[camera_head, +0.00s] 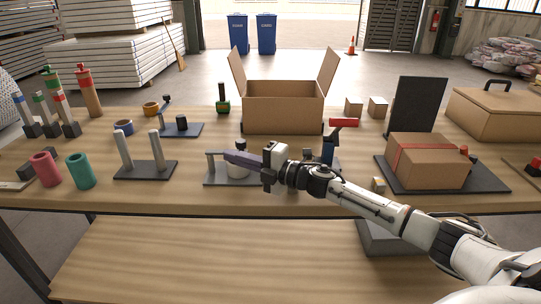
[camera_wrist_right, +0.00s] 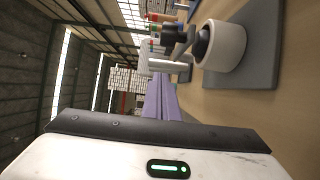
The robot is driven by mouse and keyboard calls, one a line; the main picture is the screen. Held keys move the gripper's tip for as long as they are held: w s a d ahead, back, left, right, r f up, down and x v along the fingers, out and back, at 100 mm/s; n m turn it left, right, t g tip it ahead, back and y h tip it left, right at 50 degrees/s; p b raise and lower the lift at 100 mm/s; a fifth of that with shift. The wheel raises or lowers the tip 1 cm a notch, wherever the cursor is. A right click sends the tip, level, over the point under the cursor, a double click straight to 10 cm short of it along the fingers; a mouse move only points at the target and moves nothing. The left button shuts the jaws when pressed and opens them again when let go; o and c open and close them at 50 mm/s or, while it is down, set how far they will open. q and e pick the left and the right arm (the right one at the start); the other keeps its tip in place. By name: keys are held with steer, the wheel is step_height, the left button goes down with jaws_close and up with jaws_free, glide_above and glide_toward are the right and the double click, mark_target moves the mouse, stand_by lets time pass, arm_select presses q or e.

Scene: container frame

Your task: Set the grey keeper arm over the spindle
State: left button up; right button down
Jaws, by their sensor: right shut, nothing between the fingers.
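My right gripper (camera_head: 232,157) reaches in from the right, its purple fingers shut and empty, pointing left just above a white roll (camera_head: 238,172). The roll stands on a dark grey base plate (camera_head: 214,181). A grey post with a short grey bar at its top, which looks like the keeper arm (camera_head: 213,155), stands at the plate's left, close to the fingertips. The right wrist view shows the shut fingers (camera_wrist_right: 160,98) apart from the roll (camera_wrist_right: 232,46), with its dark core. My left gripper is out of view.
A two-post stand (camera_head: 145,171) is to the left, with pink and teal cylinders (camera_head: 81,171) beyond. An open cardboard box (camera_head: 283,107) stands behind. A taped carton (camera_head: 426,161) sits on a dark plate at right. The bench front is mostly clear.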

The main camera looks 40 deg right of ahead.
steer(key=w+d+b+v, duration=0.1)
steer(key=d+v, duration=0.1)
steer(key=v, duration=0.7)
steer(key=shift+s, duration=0.25)
steer(key=shift+d, duration=0.1)
